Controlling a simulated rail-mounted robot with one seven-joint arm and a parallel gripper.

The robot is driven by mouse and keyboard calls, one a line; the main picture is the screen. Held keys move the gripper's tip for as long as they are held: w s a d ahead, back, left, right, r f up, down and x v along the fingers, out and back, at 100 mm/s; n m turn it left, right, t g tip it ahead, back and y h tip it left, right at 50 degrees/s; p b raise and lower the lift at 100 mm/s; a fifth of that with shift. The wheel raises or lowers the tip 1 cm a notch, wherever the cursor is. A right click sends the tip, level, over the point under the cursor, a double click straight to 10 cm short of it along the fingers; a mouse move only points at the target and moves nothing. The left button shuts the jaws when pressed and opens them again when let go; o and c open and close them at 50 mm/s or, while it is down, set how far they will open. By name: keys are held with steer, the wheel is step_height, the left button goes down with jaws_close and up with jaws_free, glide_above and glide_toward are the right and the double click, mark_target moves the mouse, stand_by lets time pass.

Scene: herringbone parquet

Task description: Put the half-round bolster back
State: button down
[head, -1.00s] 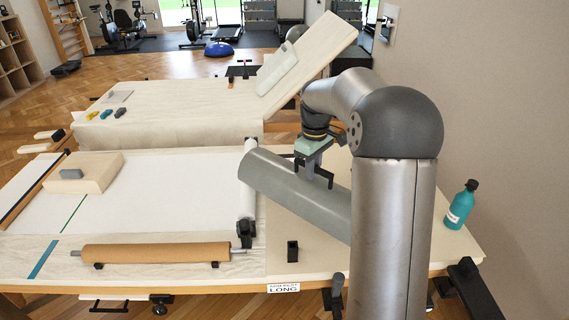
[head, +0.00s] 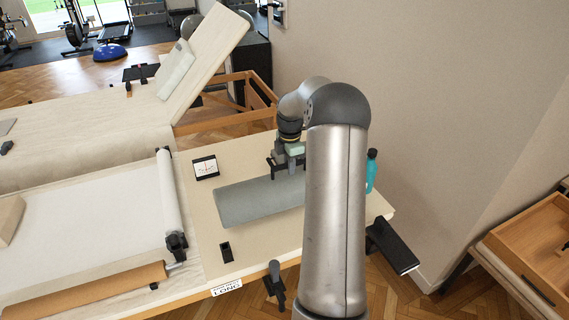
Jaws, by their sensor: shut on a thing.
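The half-round bolster (head: 255,201) is long and grey-green, with its rounded side up. It is over the bare right-hand part of the workbench (head: 268,246), lying nearly across the picture. My gripper (head: 287,170) is above its right part, pointing down, and is shut on it. My arm hides the bolster's right end. I cannot tell whether its underside touches the bench top or hangs just above it.
A small framed card (head: 205,167) and a black block (head: 226,252) are near the bolster. A white roll (head: 169,195) and a brown roll (head: 85,290) lie left. A teal bottle (head: 371,172) stands behind my arm. A wooden drawer unit (head: 535,245) is at far right.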

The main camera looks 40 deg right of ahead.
mark_target(289, 184)
steer(key=shift+r, duration=0.1)
steer(key=shift+f+b, duration=2.1)
steer(key=shift+f, duration=2.2)
steer(key=c, duration=1.3)
jaws_free()
steer(key=o, duration=0.4)
steer(key=shift+f, duration=0.15)
step_height(289, 184, up, 18)
steer(key=shift+f+b, duration=0.25)
steer(key=shift+b, duration=0.6)
